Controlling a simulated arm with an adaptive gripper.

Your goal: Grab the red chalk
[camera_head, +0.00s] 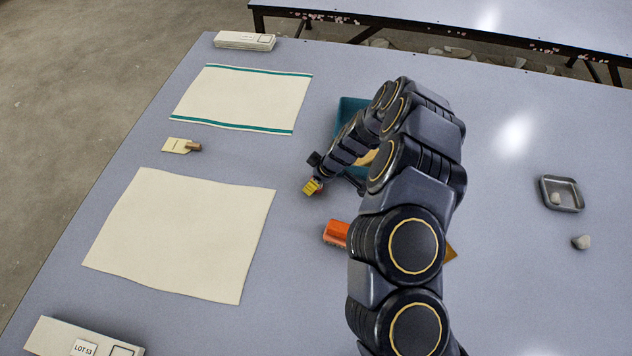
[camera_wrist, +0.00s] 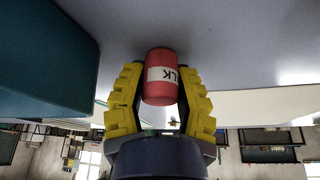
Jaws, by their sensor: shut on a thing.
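The red chalk (camera_wrist: 160,76) is a short red cylinder with a white label, partly reading "LK", in the wrist view. It sits between the two yellow fingers of my gripper (camera_wrist: 158,98), which is shut on it. In the head view my gripper (camera_head: 313,187) is near the middle of the table, right of the two cloths. There the chalk is mostly hidden by the fingers, with only a small reddish patch beside them. I cannot tell how far it is above the table.
A teal container (camera_head: 346,108) stands behind my gripper, partly hidden by my arm. An orange block (camera_head: 336,232) lies in front. A striped cloth (camera_head: 240,97), a plain cloth (camera_head: 180,235) and a small tag (camera_head: 177,145) lie left. A grey tray (camera_head: 574,207) stands right on mostly clear table.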

